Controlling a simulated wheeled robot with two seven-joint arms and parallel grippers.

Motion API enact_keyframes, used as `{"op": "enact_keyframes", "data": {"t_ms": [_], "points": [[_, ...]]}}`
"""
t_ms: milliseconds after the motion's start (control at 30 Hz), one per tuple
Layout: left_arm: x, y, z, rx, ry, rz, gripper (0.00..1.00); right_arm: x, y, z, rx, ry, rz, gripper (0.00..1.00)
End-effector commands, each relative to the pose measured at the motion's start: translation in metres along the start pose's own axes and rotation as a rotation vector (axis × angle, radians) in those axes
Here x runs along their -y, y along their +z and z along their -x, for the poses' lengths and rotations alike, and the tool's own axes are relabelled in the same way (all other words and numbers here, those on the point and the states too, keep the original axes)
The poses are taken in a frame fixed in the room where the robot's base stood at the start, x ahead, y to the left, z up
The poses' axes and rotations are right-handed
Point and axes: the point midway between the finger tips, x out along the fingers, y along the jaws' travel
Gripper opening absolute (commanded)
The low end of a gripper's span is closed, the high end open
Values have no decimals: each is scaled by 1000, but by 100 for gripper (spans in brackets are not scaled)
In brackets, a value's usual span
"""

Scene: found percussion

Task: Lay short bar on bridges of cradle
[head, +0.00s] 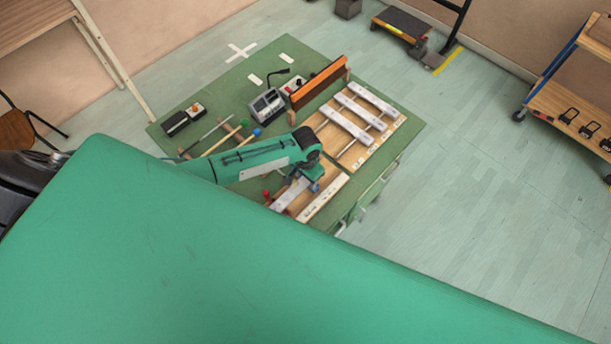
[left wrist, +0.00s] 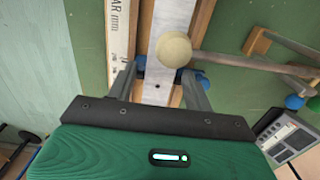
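The wooden cradle (head: 393,127) lies on the right of the green table and bears several pale bars, one of them here (head: 346,126). A light grey bar (head: 291,194) lies on wood at the near end; it also shows in the left wrist view (left wrist: 158,93). I cannot tell whether it is the short bar. My left gripper (head: 309,186) is low over it. In the left wrist view its fingers (left wrist: 168,72) stand on either side of the bar, with slim gaps of wood showing. The arm hides part of the near area. My right gripper is out of view.
A round cream mallet head (left wrist: 174,50) shows over the bar. A board with printed marks (left wrist: 120,45) runs beside it. An orange-brown upright panel (head: 319,82), a grey device (head: 266,106) and several mallets are nearby. A shelf cart (head: 565,105) stands far right.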

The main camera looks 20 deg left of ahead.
Motion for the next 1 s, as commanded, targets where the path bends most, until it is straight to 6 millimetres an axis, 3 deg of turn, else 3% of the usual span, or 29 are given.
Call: {"op": "enact_keyframes", "data": {"t_ms": [467, 667, 1000], "points": [[0, 0, 9, -1, 0, 0, 58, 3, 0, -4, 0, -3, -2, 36], [0, -1, 40, -5, 0, -2, 58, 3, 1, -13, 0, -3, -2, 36], [0, 0, 109, -4, -1, -1, 58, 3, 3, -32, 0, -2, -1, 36]]}}
